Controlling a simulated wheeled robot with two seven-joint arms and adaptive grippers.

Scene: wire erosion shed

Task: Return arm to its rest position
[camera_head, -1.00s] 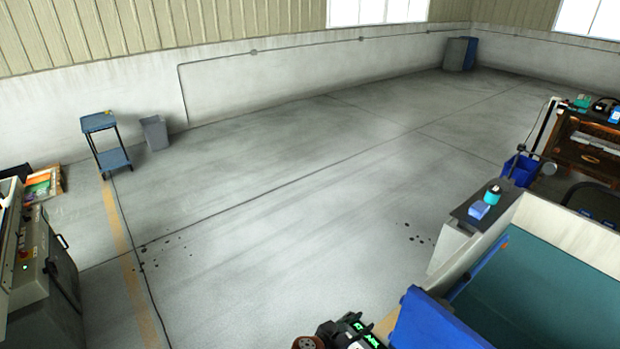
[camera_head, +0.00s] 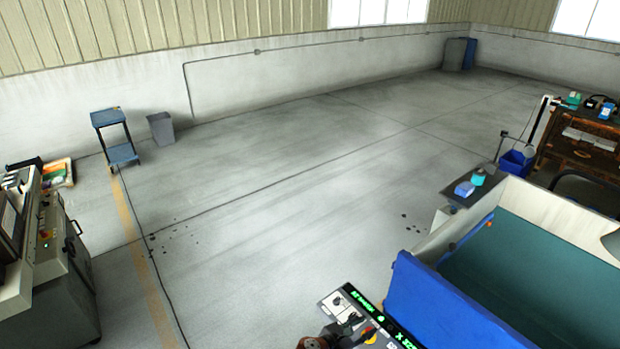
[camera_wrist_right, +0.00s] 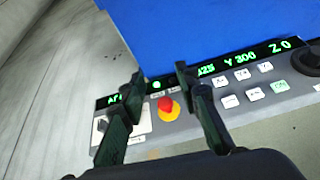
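My right gripper (camera_wrist_right: 159,75) is open and empty in the right wrist view, its two dark fingers apart. Behind the fingers is a control panel (camera_wrist_right: 214,115) with a green-lit display and a red push button (camera_wrist_right: 168,108) on a yellow base. The button shows between the fingers; I cannot tell if anything touches it. In the head view, my right gripper (camera_head: 347,328) shows only partly at the bottom edge, over the panel (camera_head: 352,303). My left gripper is not in view.
A blue panel (camera_head: 438,308) and a teal-floored tank (camera_head: 530,270) stand close on the right. A grey machine (camera_head: 62,265) stands at the left. A blue trolley (camera_head: 122,153) and grey bin (camera_head: 161,128) are by the back wall.

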